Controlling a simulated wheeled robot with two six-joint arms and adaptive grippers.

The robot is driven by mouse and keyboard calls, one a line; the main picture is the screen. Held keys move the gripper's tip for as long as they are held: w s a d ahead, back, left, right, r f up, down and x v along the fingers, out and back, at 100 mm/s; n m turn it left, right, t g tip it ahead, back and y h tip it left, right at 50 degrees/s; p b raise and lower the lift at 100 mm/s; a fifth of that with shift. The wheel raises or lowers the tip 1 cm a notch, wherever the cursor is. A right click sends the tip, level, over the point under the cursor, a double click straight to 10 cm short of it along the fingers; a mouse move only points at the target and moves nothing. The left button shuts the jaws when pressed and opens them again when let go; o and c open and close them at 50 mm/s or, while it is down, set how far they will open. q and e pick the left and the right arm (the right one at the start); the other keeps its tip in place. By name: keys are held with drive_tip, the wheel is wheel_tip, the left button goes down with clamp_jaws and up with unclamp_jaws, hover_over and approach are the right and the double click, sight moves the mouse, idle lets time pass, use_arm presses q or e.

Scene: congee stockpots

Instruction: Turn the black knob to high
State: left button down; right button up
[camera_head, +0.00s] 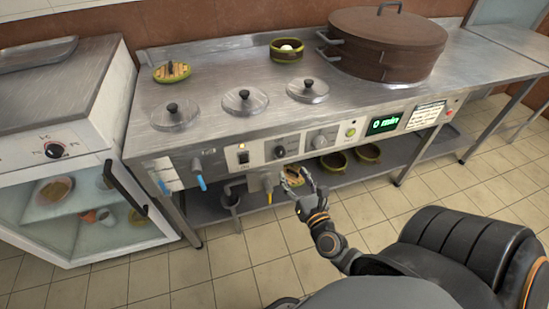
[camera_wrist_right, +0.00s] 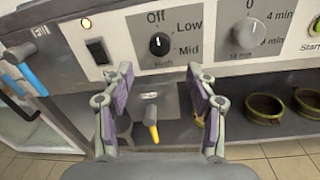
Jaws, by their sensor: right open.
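The black knob (camera_head: 279,151) is on the steel counter's front panel. In the right wrist view the black knob (camera_wrist_right: 159,44) sits among the labels Off, Low, Mid and High, with its small white mark toward the top, near Off. My right gripper (camera_head: 296,176) is in front of and below the panel. In the wrist view my right gripper (camera_wrist_right: 160,76) is open and empty, its two fingers spread below the knob to the left and right, apart from it. My left gripper is not in view.
A grey timer knob (camera_wrist_right: 249,37) is right of the black knob; a rocker switch (camera_wrist_right: 97,50) is left. A yellow-handled valve (camera_wrist_right: 152,126) hangs below. Blue-handled taps (camera_head: 200,176) are at left. Bowls (camera_head: 333,161) stand on the lower shelf. A large brown pot (camera_head: 385,45) stands on the counter.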

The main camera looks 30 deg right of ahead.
sight(282, 154)
drive_tip(key=w, duration=0.3)
drive_tip(key=w+d+p, duration=0.1)
drive_tip(key=w, duration=0.5)
drive_tip(key=shift+w+d, duration=0.1)
drive_tip(key=shift+d, duration=0.25)
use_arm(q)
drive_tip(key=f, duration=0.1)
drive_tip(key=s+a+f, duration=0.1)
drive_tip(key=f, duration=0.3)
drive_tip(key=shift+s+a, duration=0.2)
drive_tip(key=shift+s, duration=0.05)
use_arm(e)
drive_tip(key=shift+c, duration=0.2)
drive_tip(key=shift+f, duration=0.1)
drive_tip(key=c, duration=1.1)
